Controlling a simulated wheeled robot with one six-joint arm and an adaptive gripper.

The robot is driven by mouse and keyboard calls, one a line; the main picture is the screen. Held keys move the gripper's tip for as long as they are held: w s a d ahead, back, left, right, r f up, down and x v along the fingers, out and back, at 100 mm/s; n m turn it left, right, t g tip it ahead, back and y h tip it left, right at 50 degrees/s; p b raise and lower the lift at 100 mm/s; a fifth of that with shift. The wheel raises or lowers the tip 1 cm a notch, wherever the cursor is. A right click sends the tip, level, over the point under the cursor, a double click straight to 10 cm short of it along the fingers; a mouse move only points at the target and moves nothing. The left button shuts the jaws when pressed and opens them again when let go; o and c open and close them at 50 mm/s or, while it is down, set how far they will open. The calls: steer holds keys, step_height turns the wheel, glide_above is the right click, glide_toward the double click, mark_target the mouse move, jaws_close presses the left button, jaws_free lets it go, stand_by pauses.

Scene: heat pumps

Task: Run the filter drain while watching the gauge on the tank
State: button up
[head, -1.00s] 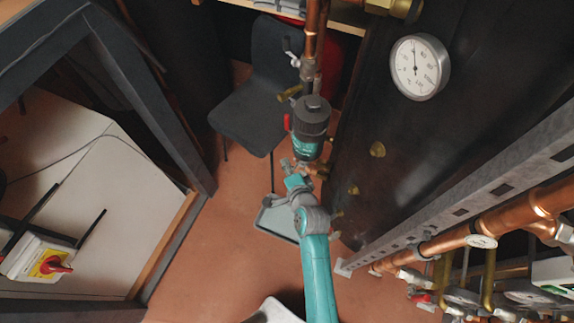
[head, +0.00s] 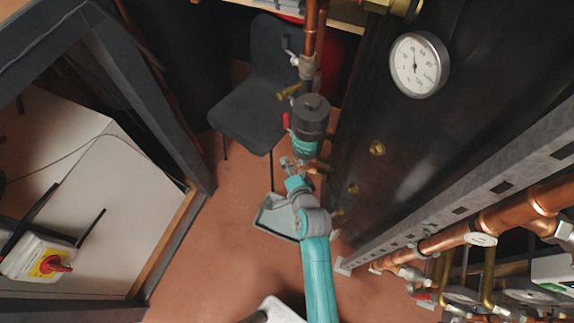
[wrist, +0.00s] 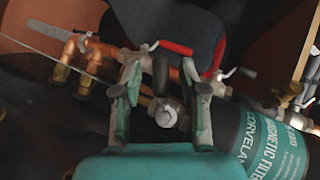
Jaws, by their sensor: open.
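The magnetic filter (head: 311,118), a dark-capped teal canister, hangs on the copper pipe beside the black tank (head: 395,140). Its printed body also shows at lower right in the wrist view (wrist: 275,148). My gripper (head: 289,162) is open just below the filter. In the wrist view, a small metal drain fitting (wrist: 165,114) with a dark upright part lies between the fingers of my gripper (wrist: 163,80); I cannot tell whether they touch it. The round white gauge (head: 418,65) on the tank faces me, its needle pointing nearly straight up; the numbers are too small to read.
A grey tray (head: 273,222) lies on the floor below my gripper. A dark chair (head: 250,105) stands behind the filter. Red-handled valves (wrist: 175,47) and copper pipes are close to the fingers. A metal rail (head: 450,205) with pipework runs at right.

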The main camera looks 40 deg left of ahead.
steer(key=v, duration=1)
steer(key=shift+s+d+r, duration=0.15)
steer(key=shift+s+d, duration=0.1)
steer(key=s+d+n+t+h, duration=0.15)
steer(key=s+d, duration=0.25)
steer(key=d, duration=0.7)
steer(key=s+d+t+h, duration=0.3)
steer(key=s+d, duration=0.1)
steer(key=d, duration=0.8)
steer(key=s+d+r+n+t+h, duration=0.1)
steer(key=s+d+r+n+h, duration=0.1)
steer(key=s+d+r, duration=0.4)
steer(key=s+d+r+n+t+h, duration=0.1)
steer(key=s+d+r+h, duration=0.3)
steer(key=s, duration=0.6)
step_height(320, 180, up, 3)
steer(key=shift+s+d+f+n+t, duration=0.25)
steer(key=shift+d+n+t, duration=0.1)
steer(key=shift+d, duration=0.85)
stand_by(1.5)
